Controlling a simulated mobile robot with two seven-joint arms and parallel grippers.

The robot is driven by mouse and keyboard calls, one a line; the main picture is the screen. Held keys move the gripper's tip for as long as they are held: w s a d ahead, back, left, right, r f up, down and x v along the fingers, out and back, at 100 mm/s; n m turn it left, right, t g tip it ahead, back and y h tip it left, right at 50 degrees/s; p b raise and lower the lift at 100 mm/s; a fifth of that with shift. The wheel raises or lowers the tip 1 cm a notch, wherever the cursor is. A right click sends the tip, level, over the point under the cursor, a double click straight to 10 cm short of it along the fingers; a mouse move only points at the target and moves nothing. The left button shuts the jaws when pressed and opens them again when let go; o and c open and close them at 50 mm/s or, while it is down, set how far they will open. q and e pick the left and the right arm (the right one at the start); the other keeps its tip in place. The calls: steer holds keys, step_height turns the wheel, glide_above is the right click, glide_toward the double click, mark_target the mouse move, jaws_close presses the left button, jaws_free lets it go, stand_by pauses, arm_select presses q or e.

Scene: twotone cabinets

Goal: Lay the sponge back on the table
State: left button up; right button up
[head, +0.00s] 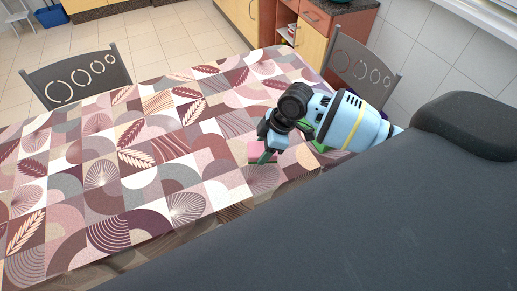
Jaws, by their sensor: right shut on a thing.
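The sponge (258,147) is pinkish and partly hidden behind my right gripper (264,155). My right gripper is shut on the sponge. It holds it over the near right part of the table (150,165), which has a patterned cloth in pink, maroon and grey. I cannot tell whether the sponge touches the cloth. My left gripper is not in view.
A dark chair (78,80) stands at the far left side of the table, and another chair (360,68) at the far right. Wooden cabinets (310,40) stand behind. My dark body covers the lower right. The tabletop is otherwise clear.

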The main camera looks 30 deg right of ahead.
mark_target(259, 149)
steer(key=shift+w+f, duration=0.1)
steer(key=shift+w, duration=1)
steer(key=shift+f, duration=1.75)
steer(key=o, duration=0.9)
steer(key=shift+r, duration=0.1)
steer(key=v, duration=1.1)
steer(key=shift+d+r+p, duration=0.15)
steer(key=shift+r+p, duration=0.2)
steer(key=shift+p, duration=0.05)
